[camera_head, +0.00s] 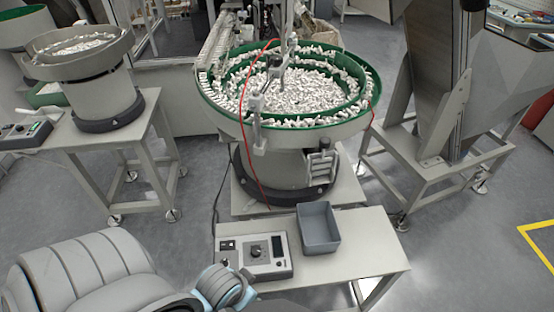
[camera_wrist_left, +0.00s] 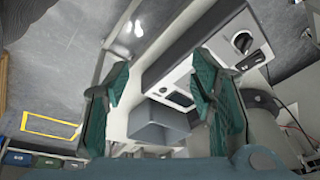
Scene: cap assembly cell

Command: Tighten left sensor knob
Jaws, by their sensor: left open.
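The feeder bowl (camera_head: 215,103) with its green-lined track stands in the middle of the head view, full of small white parts. A grey sensor bracket (camera_head: 257,108) rises at its near rim, with a red cable beside it. I cannot make out the left sensor knob at this size. A control box (camera_head: 254,262) with a dark dial lies on the low table in front; it also shows in the left wrist view (camera_wrist_left: 202,58). My left gripper (camera_wrist_left: 160,75) is open and empty, its teal fingers wide apart. Its fingers do not show in the head view. My right gripper is not in view.
A grey bin (camera_head: 319,228) stands on the low table (camera_head: 360,248), right of the control box. A second feeder (camera_head: 105,98) is on a table at left. A metal hopper stand (camera_head: 432,165) is at right. Floor is clear at far right.

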